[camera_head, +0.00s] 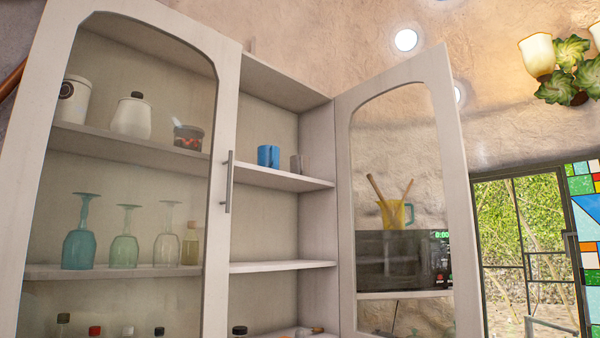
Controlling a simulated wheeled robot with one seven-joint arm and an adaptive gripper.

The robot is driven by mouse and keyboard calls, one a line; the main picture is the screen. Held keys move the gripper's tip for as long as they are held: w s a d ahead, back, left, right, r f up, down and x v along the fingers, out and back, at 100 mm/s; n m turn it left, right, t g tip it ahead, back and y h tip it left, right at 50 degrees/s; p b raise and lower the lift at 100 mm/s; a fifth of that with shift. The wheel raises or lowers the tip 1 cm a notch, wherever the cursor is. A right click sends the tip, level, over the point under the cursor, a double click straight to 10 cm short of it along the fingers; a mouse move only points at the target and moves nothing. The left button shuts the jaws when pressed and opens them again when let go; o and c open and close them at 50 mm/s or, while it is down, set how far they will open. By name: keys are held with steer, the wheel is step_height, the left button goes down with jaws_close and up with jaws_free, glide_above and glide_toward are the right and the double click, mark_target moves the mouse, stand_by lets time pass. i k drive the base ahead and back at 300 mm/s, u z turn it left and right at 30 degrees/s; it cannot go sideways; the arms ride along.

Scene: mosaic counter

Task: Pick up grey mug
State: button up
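A small grey-brown cup (296,164), which looks like the grey mug, stands on the upper shelf (285,180) of the cabinet, near the shelf's right end. A blue mug (268,157) stands just left of it. Whether the two touch, I cannot tell. No handle on the grey one can be made out at this size. My gripper is not in view.
The cabinet's right glass door (346,210) stands open; its left glass door (226,130) is shut before jars and upturned glasses. The middle shelf (280,266) is bare in the open part. A microwave (400,262) shows through the open door's glass.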

mark_target(299, 164)
steer(key=z, duration=0.1)
steer(key=k, duration=0.4)
steer(key=z, duration=1.3)
steer(key=i, duration=0.9)
steer(key=u, duration=1.05)
steer(key=i, duration=0.65)
steer(key=u, duration=0.7)
